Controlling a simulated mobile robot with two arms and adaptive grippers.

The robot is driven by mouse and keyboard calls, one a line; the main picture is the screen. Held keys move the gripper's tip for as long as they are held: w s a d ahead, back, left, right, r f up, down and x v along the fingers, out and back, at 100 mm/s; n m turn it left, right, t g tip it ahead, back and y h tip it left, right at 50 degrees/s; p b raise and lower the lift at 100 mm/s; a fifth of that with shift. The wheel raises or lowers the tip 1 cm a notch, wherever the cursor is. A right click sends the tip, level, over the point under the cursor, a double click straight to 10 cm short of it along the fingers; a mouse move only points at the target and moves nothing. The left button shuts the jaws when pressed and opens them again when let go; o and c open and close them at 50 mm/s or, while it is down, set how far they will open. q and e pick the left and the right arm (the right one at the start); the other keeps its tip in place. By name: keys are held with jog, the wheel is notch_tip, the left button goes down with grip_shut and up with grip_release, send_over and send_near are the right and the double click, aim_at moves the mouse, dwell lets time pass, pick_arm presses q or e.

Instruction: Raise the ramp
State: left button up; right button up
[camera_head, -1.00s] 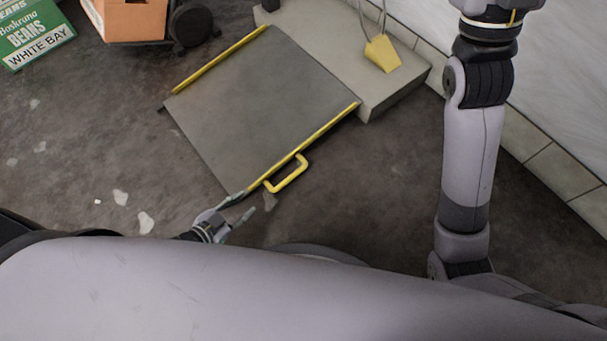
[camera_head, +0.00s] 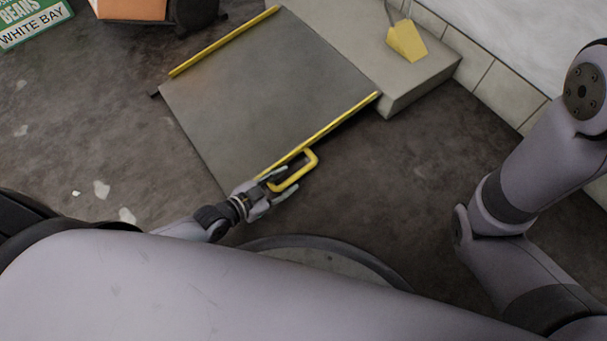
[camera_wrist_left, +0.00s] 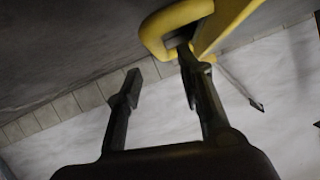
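The ramp (camera_head: 255,95) is a grey plate with yellow side rails, sloping from a low concrete step to the floor. A yellow loop handle (camera_head: 311,160) sticks out from its near rail. My left gripper (camera_head: 281,187) is at the handle's lower end, its fingers apart. In the left wrist view the gripper (camera_wrist_left: 160,65) is open, with one fingertip at the opening of the yellow handle (camera_wrist_left: 176,18) and the other off to the left, clear of it. Whether the fingertip touches the handle I cannot tell. My right gripper is out of view; only the right arm shows.
The concrete step (camera_head: 432,72) carries a yellow wedge-shaped piece (camera_head: 406,41) beside a pale wall. A green box (camera_head: 32,22) and an orange box (camera_head: 133,9) near a dark wheeled thing stand at the back left. The floor right of the handle is clear.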

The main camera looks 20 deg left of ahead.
aim_at(298, 175)
pick_arm(q)
jog(key=b+x, duration=0.3)
jog(key=x, duration=0.3)
jog(key=shift+w+d+f, duration=0.15)
jog(key=shift+w+f, duration=0.1)
jog(key=shift+w+d+f+b, duration=0.15)
jog(key=shift+w+d+b, duration=0.2)
jog(key=shift+w, duration=0.2)
jog(key=shift+c, duration=0.2)
grip_shut()
